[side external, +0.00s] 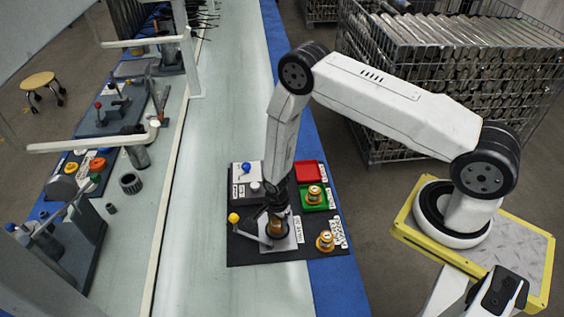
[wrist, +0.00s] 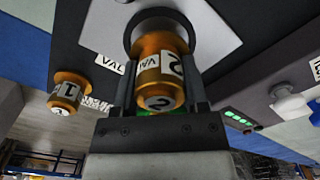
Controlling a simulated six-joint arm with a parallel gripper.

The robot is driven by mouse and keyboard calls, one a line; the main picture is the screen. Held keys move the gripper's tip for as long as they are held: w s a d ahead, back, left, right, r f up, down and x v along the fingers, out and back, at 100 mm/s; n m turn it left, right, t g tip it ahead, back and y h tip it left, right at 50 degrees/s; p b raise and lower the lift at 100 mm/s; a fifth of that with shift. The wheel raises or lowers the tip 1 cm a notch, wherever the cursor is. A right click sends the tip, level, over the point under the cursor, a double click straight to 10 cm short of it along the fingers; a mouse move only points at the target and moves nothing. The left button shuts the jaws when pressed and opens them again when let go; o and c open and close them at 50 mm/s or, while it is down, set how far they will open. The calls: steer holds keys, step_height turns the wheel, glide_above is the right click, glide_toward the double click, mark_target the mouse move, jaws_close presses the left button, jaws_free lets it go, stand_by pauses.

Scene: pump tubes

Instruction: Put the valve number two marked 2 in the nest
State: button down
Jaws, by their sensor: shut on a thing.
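The orange-gold valve marked 2 (wrist: 158,65) is between the two fingers of my gripper (wrist: 158,95), which is shut on it. In the wrist view its far end is at the dark round nest (wrist: 133,22) in a light grey plate (wrist: 215,35). I cannot tell how deep it sits. In the side view my gripper (side external: 274,212) points down over the nest plate (side external: 296,231), with the held valve (side external: 277,230) partly hidden under it. Another valve, marked 1 (wrist: 66,92), stands apart on the left in the wrist view.
A yellow-knobbed lever (side external: 234,217) stands beside the nest. One gold valve (side external: 314,194) is on the green tray (side external: 306,205), another (side external: 325,240) is on the black mat (side external: 245,257). The red tray (side external: 308,171) is empty. A blue-knobbed device (side external: 246,168) stands behind.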

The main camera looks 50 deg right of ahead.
steer(key=shift+f, duration=1)
steer(key=shift+f, duration=0.1)
steer(key=shift+c, duration=0.5)
jaws_free()
steer(key=shift+r, duration=6.1)
